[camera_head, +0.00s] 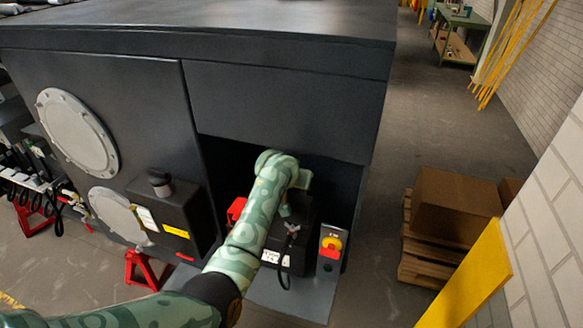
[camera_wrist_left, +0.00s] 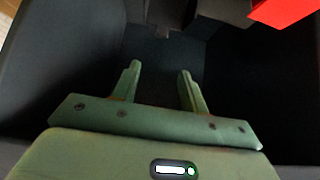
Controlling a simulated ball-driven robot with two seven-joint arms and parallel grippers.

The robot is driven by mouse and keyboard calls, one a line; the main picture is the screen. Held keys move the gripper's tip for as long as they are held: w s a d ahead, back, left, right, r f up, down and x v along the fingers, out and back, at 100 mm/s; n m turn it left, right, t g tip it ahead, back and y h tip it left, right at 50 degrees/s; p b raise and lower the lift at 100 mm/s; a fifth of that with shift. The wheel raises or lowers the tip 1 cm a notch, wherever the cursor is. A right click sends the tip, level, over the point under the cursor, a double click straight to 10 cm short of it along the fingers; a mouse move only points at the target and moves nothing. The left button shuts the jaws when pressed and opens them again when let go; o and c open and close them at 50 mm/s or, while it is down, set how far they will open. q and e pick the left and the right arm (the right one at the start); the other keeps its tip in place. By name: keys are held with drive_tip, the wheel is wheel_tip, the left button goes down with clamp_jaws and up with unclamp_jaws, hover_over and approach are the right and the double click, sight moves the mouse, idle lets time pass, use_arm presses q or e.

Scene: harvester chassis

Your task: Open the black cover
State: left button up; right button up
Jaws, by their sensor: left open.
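A black box with a white label (camera_head: 276,258) sits in the open recess of the dark chassis, partly hidden by my left arm. I cannot tell which black part on or around it is the black cover. A red part (camera_head: 236,210) shows at its left, and a red part also shows at the upper right of the left wrist view (camera_wrist_left: 288,12). My left gripper (camera_wrist_left: 157,82) is inside the recess, fingers apart, with nothing between them. In the head view its fingers are mostly hidden by the wrist. My right gripper is not in view.
A dark panel (camera_head: 285,110) hangs over the recess, and a yellow-and-red switch (camera_head: 331,244) stands at its right. A black box with a yellow label (camera_head: 172,215) is mounted left.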

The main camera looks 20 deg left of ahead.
use_arm(q)
drive_tip(key=v, duration=0.5)
idle(0.4)
